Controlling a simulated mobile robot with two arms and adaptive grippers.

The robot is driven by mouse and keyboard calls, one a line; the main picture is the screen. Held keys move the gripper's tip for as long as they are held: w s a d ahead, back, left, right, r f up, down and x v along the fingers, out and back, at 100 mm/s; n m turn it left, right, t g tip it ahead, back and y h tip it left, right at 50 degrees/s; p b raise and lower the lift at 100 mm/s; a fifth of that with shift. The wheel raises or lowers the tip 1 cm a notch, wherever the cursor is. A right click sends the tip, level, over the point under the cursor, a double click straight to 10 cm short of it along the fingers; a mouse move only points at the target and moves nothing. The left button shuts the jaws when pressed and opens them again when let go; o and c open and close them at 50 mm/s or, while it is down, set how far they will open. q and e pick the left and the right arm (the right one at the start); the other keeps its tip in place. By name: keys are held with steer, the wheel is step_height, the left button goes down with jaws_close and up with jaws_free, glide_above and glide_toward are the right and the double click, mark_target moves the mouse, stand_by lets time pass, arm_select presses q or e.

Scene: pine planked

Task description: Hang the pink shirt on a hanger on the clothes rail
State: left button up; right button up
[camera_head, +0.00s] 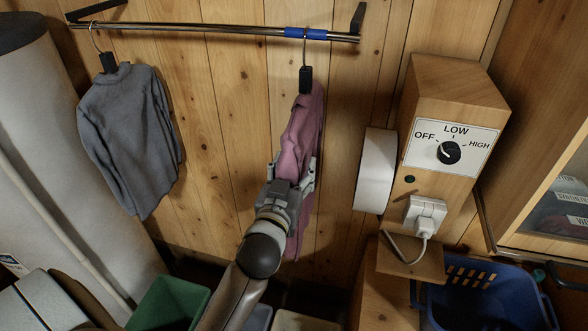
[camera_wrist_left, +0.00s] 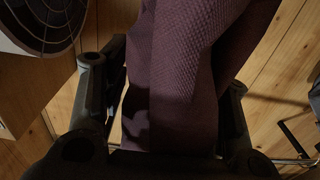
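The pink shirt (camera_head: 300,135) hangs in the head view below a hanger (camera_head: 306,78) with a dark block and thin hook. The hook reaches up to the clothes rail (camera_head: 200,28) at its blue band (camera_head: 305,33). My left gripper (camera_head: 293,172) is at the shirt's lower half, its fingers on either side of the cloth. In the left wrist view the shirt (camera_wrist_left: 180,70), dark in shadow, fills the space between the widely spread fingers; the gripper looks open around it. Whether the hook rests fully on the rail is too small to tell. My right gripper is not in view.
A grey shirt (camera_head: 130,125) hangs at the rail's left end. A wooden box with a dial (camera_head: 449,152) and a white round-edged unit (camera_head: 375,170) stand to the right. A green bin (camera_head: 170,303) and blue basket (camera_head: 485,300) are below.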

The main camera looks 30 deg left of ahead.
arm_select(q)
steer(key=shift+f, duration=0.1)
